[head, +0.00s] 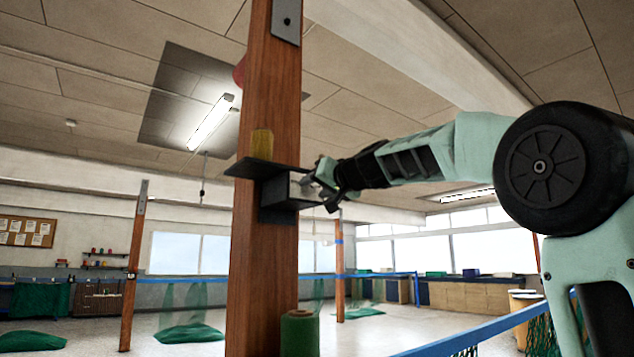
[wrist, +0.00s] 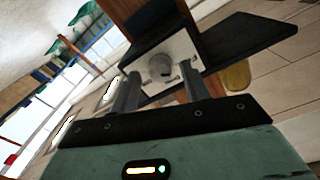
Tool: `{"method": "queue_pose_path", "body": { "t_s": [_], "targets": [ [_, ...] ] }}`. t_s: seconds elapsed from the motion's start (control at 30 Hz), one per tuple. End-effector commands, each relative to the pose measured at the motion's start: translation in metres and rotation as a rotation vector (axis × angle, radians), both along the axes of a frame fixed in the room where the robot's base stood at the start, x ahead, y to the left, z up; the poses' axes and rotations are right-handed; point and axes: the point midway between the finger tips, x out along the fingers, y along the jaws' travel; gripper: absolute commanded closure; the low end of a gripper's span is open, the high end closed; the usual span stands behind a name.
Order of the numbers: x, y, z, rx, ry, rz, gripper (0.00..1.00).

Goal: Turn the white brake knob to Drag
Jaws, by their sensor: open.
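The brake knob (wrist: 160,67) shows in the wrist view as a small round pale-grey knob in the middle of a white plate (wrist: 181,47). Small dark marks lie around it, too small to read. The plate is the face of a dark box (head: 277,192) fixed to a wooden post (head: 262,290). In the head view the knob is hidden behind my gripper's end. My gripper (head: 322,185) is open in front of the plate. In the wrist view its two fingers stand either side of the knob, apart from it as far as I can tell.
A dark shelf (head: 262,167) juts out above the box and carries a yellow cylinder (head: 262,143). A green spool (head: 299,334) stands at the post's foot. A blue rail (head: 462,335) with netting runs at lower right. Open floor lies beyond.

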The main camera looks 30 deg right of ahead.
Motion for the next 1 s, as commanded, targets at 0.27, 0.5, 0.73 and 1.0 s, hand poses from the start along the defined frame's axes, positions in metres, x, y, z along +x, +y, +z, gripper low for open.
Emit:
{"method": "queue_pose_path", "body": {
  "t_s": [0.27,0.5,0.73,1.0],
  "targets": [
    [0.0015,0.0004,-0.0003,0.000,0.000,0.001,0.53],
    [0.0014,0.0003,-0.0002,0.000,0.000,0.001,0.98],
    [0.0013,0.0003,-0.0002,0.018,0.001,0.000,0.98],
    [0.0014,0.0008,-0.0002,0.140,0.004,0.001,0.98]
  ]
}}
